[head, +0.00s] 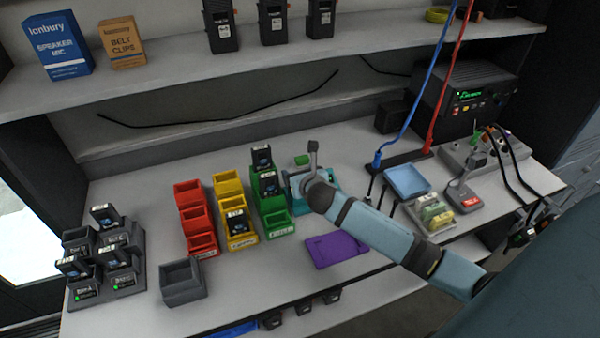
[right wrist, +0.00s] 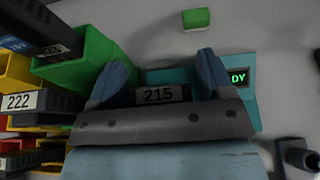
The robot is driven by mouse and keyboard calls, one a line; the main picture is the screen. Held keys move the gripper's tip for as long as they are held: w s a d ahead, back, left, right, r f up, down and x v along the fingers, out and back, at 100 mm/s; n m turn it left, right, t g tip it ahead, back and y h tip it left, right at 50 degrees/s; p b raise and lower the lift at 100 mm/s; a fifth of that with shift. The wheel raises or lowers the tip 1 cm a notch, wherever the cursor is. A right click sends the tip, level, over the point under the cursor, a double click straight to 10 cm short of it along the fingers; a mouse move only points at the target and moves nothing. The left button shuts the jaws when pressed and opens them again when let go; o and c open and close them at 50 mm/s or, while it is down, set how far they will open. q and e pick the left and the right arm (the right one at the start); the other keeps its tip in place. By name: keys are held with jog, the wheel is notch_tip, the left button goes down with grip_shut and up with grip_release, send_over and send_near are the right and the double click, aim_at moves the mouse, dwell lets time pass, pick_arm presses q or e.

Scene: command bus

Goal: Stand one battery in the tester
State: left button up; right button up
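The teal tester (head: 329,180) stands on the bench, mostly behind my right gripper (head: 312,160) in the head view. The right wrist view shows its teal body (right wrist: 245,104) and a green-lit display (right wrist: 237,78) ending in "DY". A dark battery labelled 215 (right wrist: 160,95) shows between the two fingers of my right gripper (right wrist: 163,70), over the tester. The fingers are spread and look clear of its sides; how deep it sits is hidden. Other batteries stand in the grey rack (head: 127,280) and in the yellow and green bins. My left gripper is not in view.
Red (head: 196,215), yellow (head: 228,185) and green bins (head: 278,225) stand left of the tester. An empty grey bin (head: 182,283) is at the front. A purple mat (head: 336,249) and a blue tray (head: 407,181) lie to the right. A shelf (head: 200,62) overhangs the back.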

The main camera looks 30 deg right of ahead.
jog(key=shift+o, duration=0.5)
jog(key=shift+s, duration=0.1)
jog(key=shift+s+r, duration=0.15)
jog(key=shift+s, duration=0.1)
jog(key=v, duration=1.3)
jog(key=shift+a, duration=0.15)
jog(key=shift+s+p, duration=0.1)
jog(key=shift+p, duration=0.2)
